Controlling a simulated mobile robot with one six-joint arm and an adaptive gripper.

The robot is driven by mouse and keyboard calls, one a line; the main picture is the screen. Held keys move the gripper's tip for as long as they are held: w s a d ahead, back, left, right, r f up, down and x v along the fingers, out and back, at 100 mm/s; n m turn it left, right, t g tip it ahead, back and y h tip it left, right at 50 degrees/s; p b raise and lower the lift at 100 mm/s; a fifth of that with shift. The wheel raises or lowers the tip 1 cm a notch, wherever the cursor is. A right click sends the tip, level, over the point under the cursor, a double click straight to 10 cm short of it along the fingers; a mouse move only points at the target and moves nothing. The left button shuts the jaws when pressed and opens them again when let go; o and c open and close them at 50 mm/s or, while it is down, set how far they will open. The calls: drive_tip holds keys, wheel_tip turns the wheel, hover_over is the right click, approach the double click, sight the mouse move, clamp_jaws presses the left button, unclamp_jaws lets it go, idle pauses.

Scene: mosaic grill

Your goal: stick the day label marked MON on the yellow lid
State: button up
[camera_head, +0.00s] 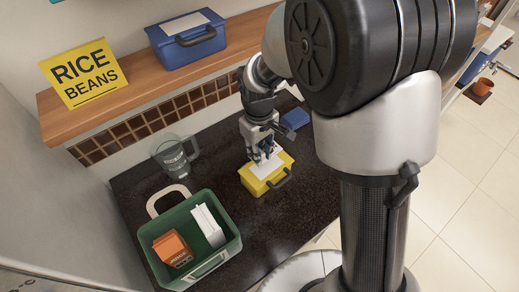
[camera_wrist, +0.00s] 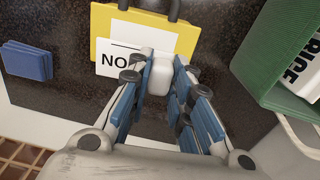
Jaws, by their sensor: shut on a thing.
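The yellow lid (camera_head: 250,184) tops a small box with a dark handle on the dark counter. It also shows in the wrist view (camera_wrist: 101,22), with a white panel (camera_wrist: 150,34) on it. My gripper (camera_wrist: 163,82) is shut on the white grip block of a white label (camera_wrist: 112,68). The letters "NO" can be read on the label; its other end is hidden behind my fingers. The label overlaps the panel and sticks out past the lid's near edge in the wrist view. I cannot tell whether it touches the lid. In the head view my gripper (camera_head: 267,156) is over the lid.
A green crate (camera_head: 229,246) with an orange carton (camera_head: 172,247) and a white box (camera_head: 208,226) stands left of the lid. A glass jug (camera_head: 172,158) and blue pads (camera_head: 295,118) stand behind. A blue box (camera_head: 185,42) and yellow sign (camera_head: 85,73) are on the shelf.

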sight(259, 171)
drive_tip(key=shift+f+b, duration=2.15)
drive_tip(key=shift+f, duration=1.05)
drive_tip(key=shift+f, duration=0.35)
drive_tip(key=o, duration=1)
drive_tip(key=shift+c, duration=0.2)
drive_tip(key=o, duration=0.5)
drive_tip(key=shift+o, duration=0.2)
drive_tip(key=shift+r, duration=0.2)
